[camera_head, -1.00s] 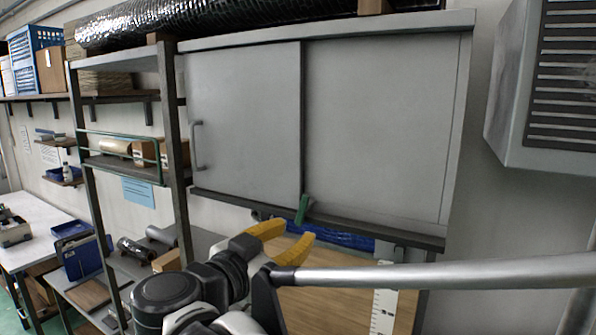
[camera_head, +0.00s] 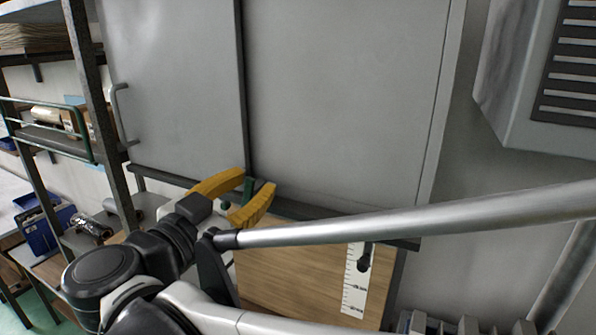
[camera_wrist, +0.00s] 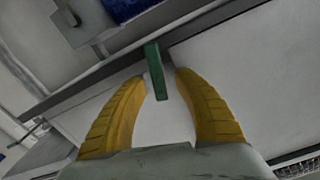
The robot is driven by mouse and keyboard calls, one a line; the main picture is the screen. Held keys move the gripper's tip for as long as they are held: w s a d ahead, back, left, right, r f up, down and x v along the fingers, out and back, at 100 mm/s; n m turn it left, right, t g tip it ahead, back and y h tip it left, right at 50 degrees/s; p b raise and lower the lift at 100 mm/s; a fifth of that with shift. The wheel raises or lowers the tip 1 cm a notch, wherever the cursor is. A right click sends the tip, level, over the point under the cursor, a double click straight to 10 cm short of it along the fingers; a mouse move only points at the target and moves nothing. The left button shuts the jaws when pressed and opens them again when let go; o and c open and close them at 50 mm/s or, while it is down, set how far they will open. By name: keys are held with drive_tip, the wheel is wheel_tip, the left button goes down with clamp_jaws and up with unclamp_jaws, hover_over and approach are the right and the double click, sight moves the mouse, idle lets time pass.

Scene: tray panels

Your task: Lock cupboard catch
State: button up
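The cupboard has two grey sliding doors, a left door (camera_head: 175,80) with a bar handle (camera_head: 122,113) and a right door (camera_head: 345,100). A small green catch (camera_head: 261,191) sits at the cupboard's bottom rail where the doors meet. My gripper (camera_head: 240,196) has yellow fingers and is open at the catch, which is partly hidden behind a finger in the head view. In the wrist view the green catch (camera_wrist: 156,70) points down toward the gap between the open fingers (camera_wrist: 158,84). Its tip is near the fingertips, and nothing is gripped.
A dark shelf rack (camera_head: 95,90) stands left of the cupboard. A grey vented box (camera_head: 545,90) is on the wall at right. A wooden board (camera_head: 300,285) and a white scale strip (camera_head: 356,285) are below the cupboard.

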drive_tip(key=shift+w, duration=0.1)
drive_tip(key=shift+s, duration=0.35)
drive_tip(key=shift+s+a+r, duration=0.1)
drive_tip(key=shift+c, duration=1.1)
clamp_jaws()
drive_tip(key=shift+w+a+n+b, duration=0.15)
drive_tip(key=shift+a+n+b, duration=0.15)
drive_tip(key=shift+n, duration=0.55)
drive_tip(key=shift+w+a+n+b, duration=0.1)
drive_tip(key=shift+a+n+b, duration=0.15)
drive_tip(key=shift+n, duration=0.6)
drive_tip(key=shift+o, duration=1.1)
unclamp_jaws()
drive_tip(key=shift+w, duration=0.2)
